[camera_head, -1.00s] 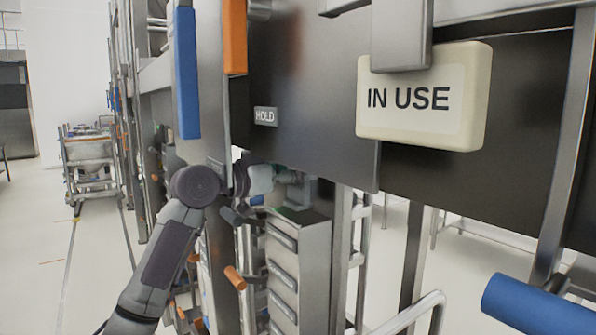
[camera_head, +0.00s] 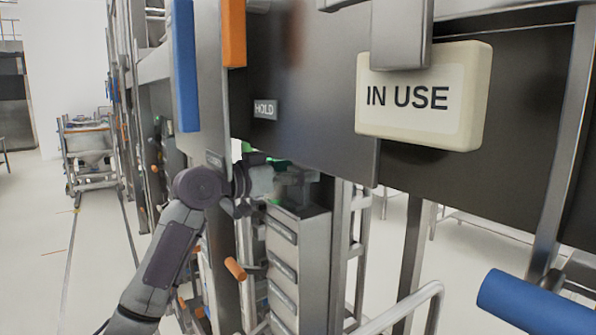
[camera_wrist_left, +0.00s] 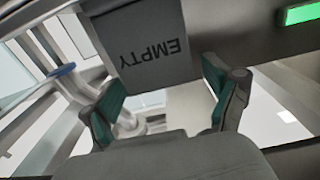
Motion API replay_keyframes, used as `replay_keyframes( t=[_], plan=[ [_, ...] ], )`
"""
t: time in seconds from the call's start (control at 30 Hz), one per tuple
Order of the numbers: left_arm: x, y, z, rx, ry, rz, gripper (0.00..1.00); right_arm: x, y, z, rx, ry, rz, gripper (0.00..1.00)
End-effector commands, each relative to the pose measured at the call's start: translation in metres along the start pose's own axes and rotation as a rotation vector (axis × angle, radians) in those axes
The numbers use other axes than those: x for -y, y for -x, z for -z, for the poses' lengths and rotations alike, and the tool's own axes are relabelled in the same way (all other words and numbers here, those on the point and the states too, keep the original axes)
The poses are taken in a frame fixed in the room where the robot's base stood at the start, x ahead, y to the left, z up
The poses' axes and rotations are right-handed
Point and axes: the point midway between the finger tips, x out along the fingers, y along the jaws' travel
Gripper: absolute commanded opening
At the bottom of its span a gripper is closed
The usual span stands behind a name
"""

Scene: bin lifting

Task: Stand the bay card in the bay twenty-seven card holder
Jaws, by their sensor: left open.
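A grey plate marked EMPTY (camera_wrist_left: 150,50) shows upside down in the left wrist view. My left gripper (camera_wrist_left: 160,105) is open there, with its teal-padded fingers towards either side of the plate's lower edge. I cannot tell whether they touch it. In the head view my left gripper (camera_head: 290,185) is small and partly hidden under a dark panel, above a drawer stack. A cream card reading IN USE (camera_head: 422,98) hangs below a grey bracket at upper right. I cannot tell which card or holder belongs to bay twenty-seven. My right gripper is not in view.
A small HOLD label (camera_head: 265,109) is on the dark panel (camera_head: 320,90). Blue (camera_head: 185,65) and orange (camera_head: 233,35) bars stand close to my left arm. The drawer stack (camera_head: 300,260) is below. A blue cylinder (camera_head: 535,305) is at lower right. A cart (camera_head: 90,150) stands far left.

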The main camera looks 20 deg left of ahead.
Motion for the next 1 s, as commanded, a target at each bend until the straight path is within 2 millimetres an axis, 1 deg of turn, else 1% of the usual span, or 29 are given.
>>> replay_keyframes(
  t=[0.17,0.4,0.5,0.6,0.77,1.0],
  plan=[
    [0.002,0.025,-0.003,-0.001,-0.002,0.004,0.88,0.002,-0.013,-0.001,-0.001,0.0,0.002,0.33],
    [0.001,0.078,-0.004,-0.001,-0.003,0.004,0.88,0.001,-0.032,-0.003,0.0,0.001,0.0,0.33],
    [0.001,0.096,-0.003,0.0,-0.003,0.003,0.88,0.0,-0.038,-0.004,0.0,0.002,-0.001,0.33],
    [0.001,0.109,-0.002,0.0,0.0,0.002,0.88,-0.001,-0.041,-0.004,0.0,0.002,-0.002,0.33],
    [0.0,0.119,-0.001,0.0,-0.001,0.001,0.88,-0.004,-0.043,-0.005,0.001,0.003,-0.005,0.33],
    [0.0,0.12,0.0,-0.001,0.0,0.0,0.88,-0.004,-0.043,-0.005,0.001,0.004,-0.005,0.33]
  ],
)
